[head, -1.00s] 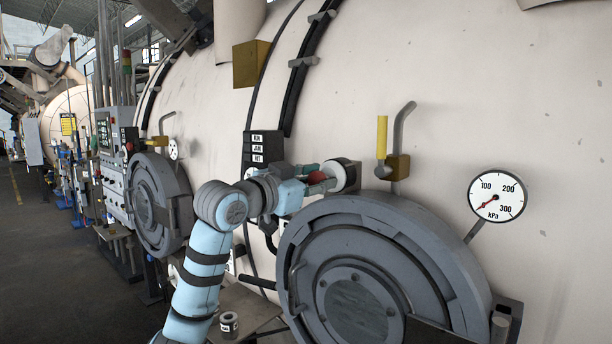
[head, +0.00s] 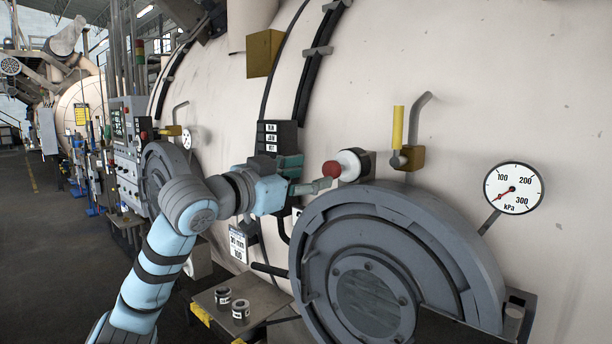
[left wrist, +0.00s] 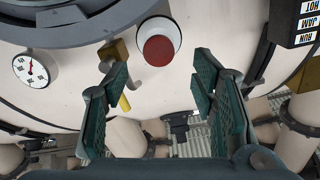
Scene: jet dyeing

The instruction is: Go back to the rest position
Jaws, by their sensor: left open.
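My left gripper (head: 308,180) is in front of the pale vessel, to the left of a red-tipped knob (head: 332,169) on a white and black housing (head: 352,164). In the left wrist view my left gripper (left wrist: 160,100) is open, with its green pads apart and nothing between them. The red knob (left wrist: 158,49) shows there beyond the fingers, clear of them. My right gripper is in neither view.
A large round grey door (head: 400,260) fills the lower right. A gauge (head: 513,188), a yellow-handled valve (head: 398,127) and a black label box (head: 277,137) are on the vessel. Two small cans (head: 240,309) stand on a low shelf. Dark floor (head: 40,250) is free at left.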

